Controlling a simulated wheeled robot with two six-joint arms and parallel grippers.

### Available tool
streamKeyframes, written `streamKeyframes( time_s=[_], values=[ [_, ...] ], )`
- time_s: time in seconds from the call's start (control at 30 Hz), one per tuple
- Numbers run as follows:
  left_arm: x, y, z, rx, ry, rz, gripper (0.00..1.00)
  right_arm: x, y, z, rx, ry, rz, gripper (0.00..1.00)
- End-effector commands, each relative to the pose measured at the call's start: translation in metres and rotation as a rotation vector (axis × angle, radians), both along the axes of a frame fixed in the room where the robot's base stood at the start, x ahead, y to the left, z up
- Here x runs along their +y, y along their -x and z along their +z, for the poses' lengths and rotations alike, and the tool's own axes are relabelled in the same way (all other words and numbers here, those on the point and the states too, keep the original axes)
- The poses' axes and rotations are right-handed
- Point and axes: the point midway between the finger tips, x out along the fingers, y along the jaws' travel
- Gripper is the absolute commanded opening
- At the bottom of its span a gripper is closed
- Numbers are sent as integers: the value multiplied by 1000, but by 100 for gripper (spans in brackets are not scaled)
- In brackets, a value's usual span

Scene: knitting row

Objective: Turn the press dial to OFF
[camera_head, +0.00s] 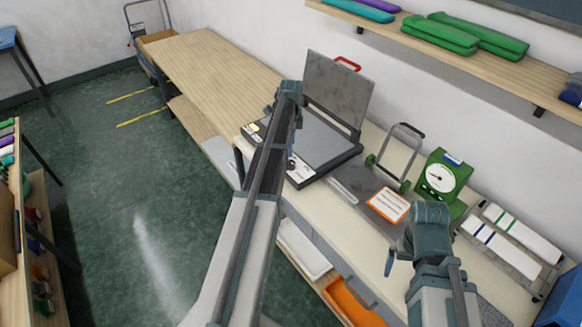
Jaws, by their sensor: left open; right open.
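The press (318,135) stands on the bench with its grey lid (338,92) raised against the wall side. Its pale front panel (301,171) shows a small dark mark that may be the dial, partly behind my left arm. I cannot read the dial's setting. My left arm reaches up across the press front and hides much of the panel. My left gripper (240,170) is mostly hidden behind that arm, low by the front edge; it is open. My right gripper (390,262) is open and empty above the bench's front edge, right of the press.
A grey plate with an orange-framed card (388,205), a green dial scale (440,177) and a rack with white rolls (510,235) stand right of the press. White and orange trays (348,300) sit below. The wooden bench (205,75) beyond the press is clear.

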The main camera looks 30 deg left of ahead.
Motion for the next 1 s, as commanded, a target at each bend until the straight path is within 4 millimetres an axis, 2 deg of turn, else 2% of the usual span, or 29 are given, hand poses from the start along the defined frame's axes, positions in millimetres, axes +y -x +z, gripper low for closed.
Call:
streamKeyframes(
  time_s=[0.03,0.5,0.63,0.93,1.0],
  values=[
    [0,0,-16,0,0,0,75,0,0,-16,0,0,0,100],
    [0,0,-78,0,0,0,75,0,0,-78,0,0,-2,100],
    [0,0,-84,0,0,0,75,0,0,-84,0,0,-2,100],
    [0,0,-83,0,0,0,75,0,0,-83,0,0,-2,100],
    [0,0,-83,0,0,0,62,0,0,-83,0,0,-1,100]
  ],
)
